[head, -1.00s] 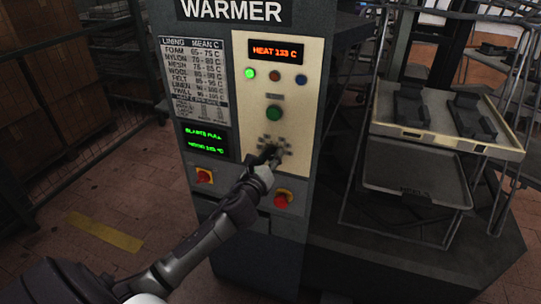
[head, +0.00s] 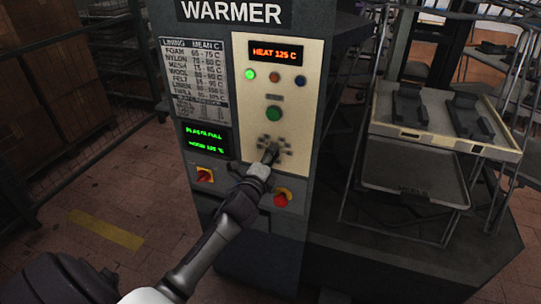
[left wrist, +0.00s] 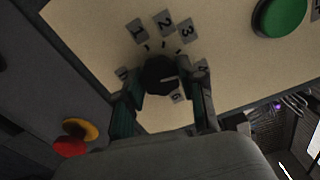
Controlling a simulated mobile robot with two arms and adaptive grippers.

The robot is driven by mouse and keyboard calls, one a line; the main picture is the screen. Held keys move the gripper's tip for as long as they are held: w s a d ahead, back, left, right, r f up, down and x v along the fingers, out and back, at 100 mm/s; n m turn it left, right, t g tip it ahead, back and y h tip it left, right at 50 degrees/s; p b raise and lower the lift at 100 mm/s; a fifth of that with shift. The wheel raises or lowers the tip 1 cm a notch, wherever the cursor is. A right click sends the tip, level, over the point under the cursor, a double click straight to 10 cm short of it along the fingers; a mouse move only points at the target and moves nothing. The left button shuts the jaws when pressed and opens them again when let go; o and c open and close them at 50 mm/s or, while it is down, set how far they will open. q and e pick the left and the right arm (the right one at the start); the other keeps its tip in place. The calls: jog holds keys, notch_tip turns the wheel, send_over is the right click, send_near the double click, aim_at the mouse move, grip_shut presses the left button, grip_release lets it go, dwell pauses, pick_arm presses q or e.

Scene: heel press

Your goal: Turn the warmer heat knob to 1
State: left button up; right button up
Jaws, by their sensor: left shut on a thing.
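The black heat knob (left wrist: 158,72) sits on the warmer's cream panel (head: 307,90), ringed by number tags. In the left wrist view my left gripper (left wrist: 165,82) has a finger on each side of the knob, shut on it. A pale mark on the knob points roughly right, toward the tag that looks like 4; the tag for 1 (left wrist: 136,31) is up and left. In the head view my left gripper (head: 270,152) reaches the knob and partly hides it. The heat display (head: 275,54) reads HEAT 125 C. My right gripper is not in view.
A green button (head: 273,113) is above the knob. Red switches on yellow plates sit below left (head: 204,175) and below right (head: 283,198), the latter close to my left wrist. A rack with a tray (head: 440,146) stands to the right.

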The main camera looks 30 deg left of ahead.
pick_arm(q)
jog(key=shift+f+n+p, duration=0.1)
jog(key=shift+n+p, duration=2.7)
jog(key=shift+n, duration=7.3)
jog(key=o, duration=1.1)
jog(key=shift+o, duration=0.2)
jog(key=shift+s, duration=0.15)
jog(key=v, duration=1.2)
